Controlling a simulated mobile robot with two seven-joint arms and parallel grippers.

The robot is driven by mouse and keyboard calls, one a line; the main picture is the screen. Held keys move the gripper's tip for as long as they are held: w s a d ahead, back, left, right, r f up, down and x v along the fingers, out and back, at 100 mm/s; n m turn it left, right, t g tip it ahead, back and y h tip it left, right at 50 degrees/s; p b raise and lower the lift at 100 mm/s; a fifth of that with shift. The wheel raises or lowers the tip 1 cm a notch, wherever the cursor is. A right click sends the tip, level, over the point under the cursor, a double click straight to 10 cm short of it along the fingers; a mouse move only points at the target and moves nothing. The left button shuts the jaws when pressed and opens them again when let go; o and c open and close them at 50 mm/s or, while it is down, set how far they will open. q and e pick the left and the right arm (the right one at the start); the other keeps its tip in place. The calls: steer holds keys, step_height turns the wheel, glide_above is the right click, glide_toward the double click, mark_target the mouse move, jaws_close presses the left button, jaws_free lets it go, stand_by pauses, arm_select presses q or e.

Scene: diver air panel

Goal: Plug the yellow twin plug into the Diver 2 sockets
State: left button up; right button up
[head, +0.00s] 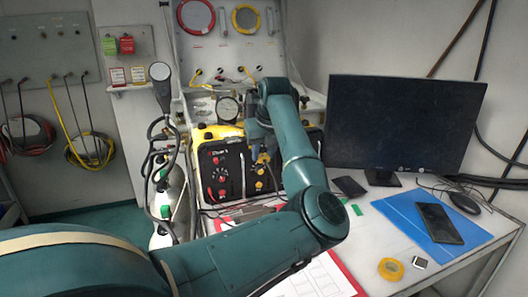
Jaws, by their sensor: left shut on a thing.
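A black panel box (229,178) with yellow top corners stands on the desk. Its left side carries red knobs and its right side carries yellow fittings (259,186). My left arm reaches over the desk, and its gripper (263,152) points down in front of the right side of the panel. The gripper is shut on a small yellow thing, which looks like the yellow twin plug (264,158). The Diver 2 sockets cannot be made out clearly; the gripper and arm cover part of that side. Whether the plug touches the panel cannot be told. My right gripper is out of view.
A monitor (400,120) stands right of the panel. A blue folder (393,213) with a dark tablet (439,223), a mouse (463,202) and yellow tape (391,269) lie on the desk. A gauge (228,108) and hose fittings are behind the panel. A clipboard (318,280) lies in front.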

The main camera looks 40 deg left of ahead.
arm_select(q)
steer(key=shift+a, duration=0.2)
stand_by(0.3)
steer(key=o, duration=1.1)
steer(key=shift+o, duration=0.2)
steer(key=v, duration=1.3)
steer(key=shift+b, duration=0.4)
steer(key=shift+d, duration=0.15)
